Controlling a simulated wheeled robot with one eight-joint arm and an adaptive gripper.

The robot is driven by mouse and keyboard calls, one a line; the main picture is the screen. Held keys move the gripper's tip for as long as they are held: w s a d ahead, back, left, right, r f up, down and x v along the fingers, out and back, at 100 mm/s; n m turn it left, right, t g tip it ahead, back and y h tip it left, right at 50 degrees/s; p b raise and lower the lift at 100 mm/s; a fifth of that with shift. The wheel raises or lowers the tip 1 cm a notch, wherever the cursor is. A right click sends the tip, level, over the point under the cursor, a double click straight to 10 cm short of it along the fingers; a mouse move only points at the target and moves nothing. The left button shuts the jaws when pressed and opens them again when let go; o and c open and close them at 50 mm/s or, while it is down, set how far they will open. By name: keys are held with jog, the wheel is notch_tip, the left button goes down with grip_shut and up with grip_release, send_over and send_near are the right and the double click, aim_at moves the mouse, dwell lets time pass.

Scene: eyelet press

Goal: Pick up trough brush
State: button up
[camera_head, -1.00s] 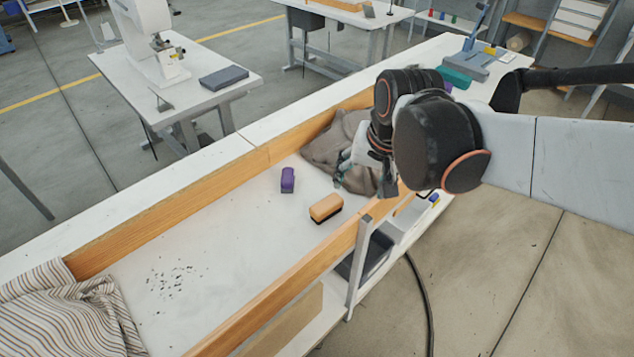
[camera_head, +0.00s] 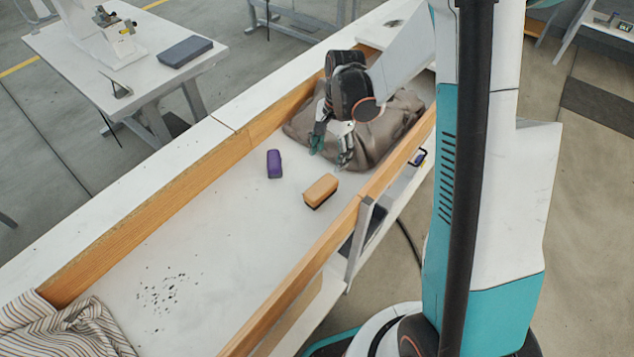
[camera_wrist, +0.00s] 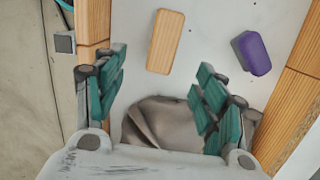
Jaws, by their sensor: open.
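The trough brush (camera_head: 321,190) has a tan wooden block over dark bristles. It rests on the white trough floor near the right-hand wooden wall. In the wrist view its tan top (camera_wrist: 165,41) shows ahead of the fingers, between their lines but nearer the left finger. My gripper (camera_head: 331,155) is open and empty, above the trough at the near edge of a grey-brown cloth and just behind the brush. Its teal finger pads (camera_wrist: 160,100) are wide apart in the wrist view. Nothing touches the brush.
A purple block (camera_head: 274,164) lies left of the brush. The grey-brown cloth (camera_head: 395,120) is bunched behind. Wooden walls (camera_head: 150,223) border the trough. Dark specks (camera_head: 165,290) and a striped cloth (camera_head: 60,325) lie toward the near left. The floor between is clear.

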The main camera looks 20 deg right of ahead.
jog(key=b, duration=0.3)
send_near(321, 186)
jog(key=f, duration=0.3)
jog(key=s+f, duration=0.1)
jog(key=f, duration=0.1)
jog(key=shift+w+a+f+b, duration=0.1)
jog(key=shift+a+f+b, duration=0.1)
jog(key=shift+f+b, duration=0.5)
jog(key=shift+a+f+b, duration=0.15)
jog(key=shift+f+b, duration=0.15)
jog(key=shift+f, duration=0.75)
jog(key=shift+w+a+f+b, duration=0.1)
jog(key=shift+a+f+b, duration=0.1)
jog(key=shift+f+b, duration=0.5)
jog(key=shift+f, duration=0.15)
jog(key=shift+c, duration=0.6)
jog(key=c, duration=1.1)
